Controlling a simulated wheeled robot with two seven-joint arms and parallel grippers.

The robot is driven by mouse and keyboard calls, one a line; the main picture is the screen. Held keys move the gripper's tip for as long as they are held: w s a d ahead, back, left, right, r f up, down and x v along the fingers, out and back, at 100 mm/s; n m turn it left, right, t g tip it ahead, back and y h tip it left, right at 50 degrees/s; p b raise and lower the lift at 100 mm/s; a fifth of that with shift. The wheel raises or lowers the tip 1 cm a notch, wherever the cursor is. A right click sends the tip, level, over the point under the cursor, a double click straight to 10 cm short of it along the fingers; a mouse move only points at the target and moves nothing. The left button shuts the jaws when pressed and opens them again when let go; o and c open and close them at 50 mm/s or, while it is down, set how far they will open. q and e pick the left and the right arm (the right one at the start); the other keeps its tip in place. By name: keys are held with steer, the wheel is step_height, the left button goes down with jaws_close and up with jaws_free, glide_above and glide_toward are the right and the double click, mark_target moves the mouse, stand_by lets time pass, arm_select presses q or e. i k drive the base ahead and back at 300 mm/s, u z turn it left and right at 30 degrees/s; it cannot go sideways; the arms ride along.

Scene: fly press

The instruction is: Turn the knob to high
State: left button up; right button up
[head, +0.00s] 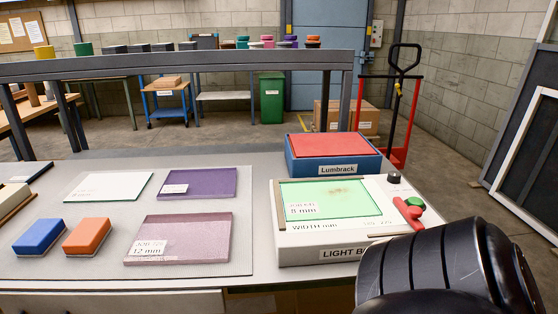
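A white light box (330,245) sits at the right of the bench, its front label partly covered by my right arm. A small black knob (394,178) stands at the back right corner of its top. I cannot read its setting or any markings around it. In front of the knob is a red part with a green one (414,203), partly near my arm. My black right arm fills the bottom right corner; no gripper fingers show. My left gripper is not in view.
A green pane (330,199) lies on the box. Behind stands a blue box with a red top (330,146). To the left lie a purple pane (198,183), a mauve pane (178,240), a white pane (108,187), and blue (39,237) and orange (87,237) blocks.

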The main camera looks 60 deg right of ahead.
mark_target(393, 177)
steer(key=u, duration=0.6)
steer(key=k, duration=1.1)
steer(key=z, duration=1.55)
